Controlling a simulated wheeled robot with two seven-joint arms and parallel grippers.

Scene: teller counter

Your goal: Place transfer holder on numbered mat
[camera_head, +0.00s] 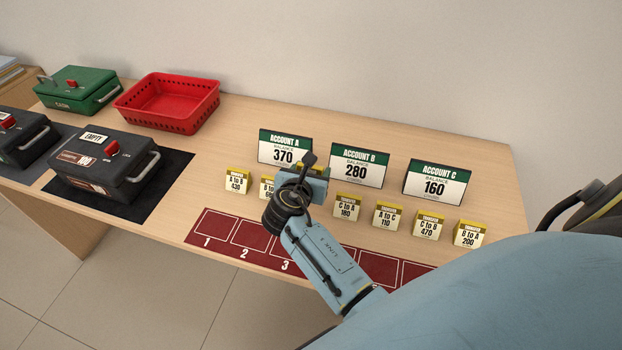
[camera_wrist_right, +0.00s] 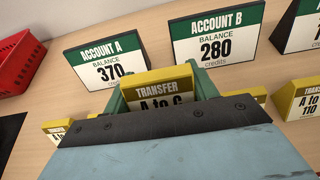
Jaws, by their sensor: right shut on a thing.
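My right gripper (camera_head: 303,176) is over the row of transfer holders, in front of the Account A sign. In the right wrist view it is shut on a yellow-topped transfer holder (camera_wrist_right: 158,92) reading "A to C", between its green fingers. I cannot tell if this holder touches the table. Other transfer holders stand in the row, among them "A to B 430" (camera_head: 237,181), "C to A 180" (camera_head: 347,206) and "B to A 200" (camera_head: 470,234). The dark red numbered mat (camera_head: 197,238) lies at the front edge; 1, 2 and 3 show, my arm covers part. The left gripper is not in view.
Signs for Account A (camera_head: 285,147), Account B (camera_head: 359,166) and Account C (camera_head: 438,183) stand behind the holders. A red basket (camera_head: 170,101), green cash box (camera_head: 77,90) and black boxes (camera_head: 104,165) are at left. Visible mat squares are bare.

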